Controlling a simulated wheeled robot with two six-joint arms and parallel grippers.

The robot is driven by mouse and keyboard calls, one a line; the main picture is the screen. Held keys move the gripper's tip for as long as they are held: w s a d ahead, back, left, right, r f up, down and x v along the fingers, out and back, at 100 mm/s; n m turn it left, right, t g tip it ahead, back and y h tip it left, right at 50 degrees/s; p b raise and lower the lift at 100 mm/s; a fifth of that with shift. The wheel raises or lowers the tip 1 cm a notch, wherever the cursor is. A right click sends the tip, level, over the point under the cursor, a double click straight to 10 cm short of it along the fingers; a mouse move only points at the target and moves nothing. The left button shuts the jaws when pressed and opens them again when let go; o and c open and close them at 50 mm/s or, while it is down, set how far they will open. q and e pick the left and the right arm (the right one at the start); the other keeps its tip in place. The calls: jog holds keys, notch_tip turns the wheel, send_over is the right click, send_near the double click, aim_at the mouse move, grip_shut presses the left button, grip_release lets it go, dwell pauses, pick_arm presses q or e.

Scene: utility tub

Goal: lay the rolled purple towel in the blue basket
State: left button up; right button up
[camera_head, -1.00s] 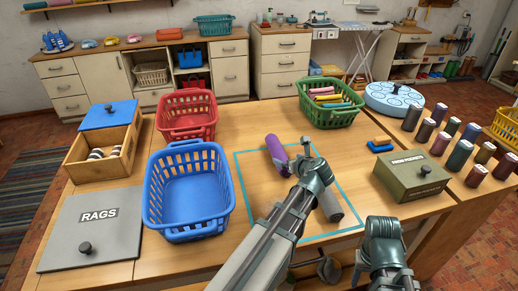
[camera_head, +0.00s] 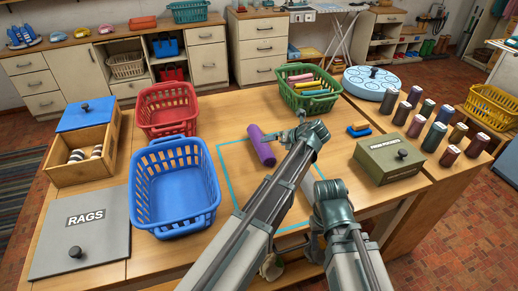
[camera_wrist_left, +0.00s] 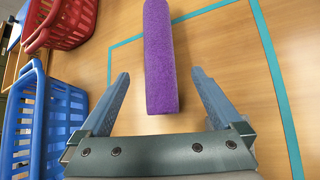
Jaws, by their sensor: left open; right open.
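My left gripper (camera_head: 283,130) is open at the towel. In the left wrist view its two fingers (camera_wrist_left: 160,78) stand on either side of the towel's near end, with gaps on both sides. The blue basket (camera_head: 172,225) stands left of the outline and looks empty; its side shows in the left wrist view (camera_wrist_left: 38,128). My right gripper (camera_head: 322,238) is open, low at the front right, its fingers mostly hidden.
A red basket (camera_head: 167,132) stands behind the blue one. A green basket (camera_head: 309,104) with rolled cloths is at the back. A grey item (camera_head: 310,184) lies partly hidden between my arms. A green box (camera_head: 390,176) and several dark rolls are at the right.

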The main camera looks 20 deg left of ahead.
aim_at(267, 144)
pick_arm(q)
jog(key=b+x, duration=0.1)
jog(key=x, duration=0.2)
jog(key=shift+w+a+f+b, duration=0.1)
jog(key=shift+f+b, duration=0.25)
jog(key=shift+f, duration=0.05)
jog(key=shift+w+a+f, duration=0.15)
jog(key=shift+w+a, duration=0.05)
jog(key=shift+a, duration=0.05)
pick_arm(e)
notch_tip(267, 144, down, 3)
jog(key=shift+r, duration=0.1)
pick_arm(q)
jog(key=b+x, duration=0.1)
jog(key=x, duration=0.1)
jog(key=b+x, duration=0.2)
jog(key=x, duration=0.1)
jog(key=shift+w+a+r, duration=0.2)
jog(key=shift+a+r, duration=0.05)
jog(key=shift+a, duration=0.1)
jog(key=shift+r, duration=0.15)
pick_arm(e)
notch_tip(267, 144, down, 3)
jog(key=shift+r, duration=0.15)
pick_arm(q)
grip_shut()
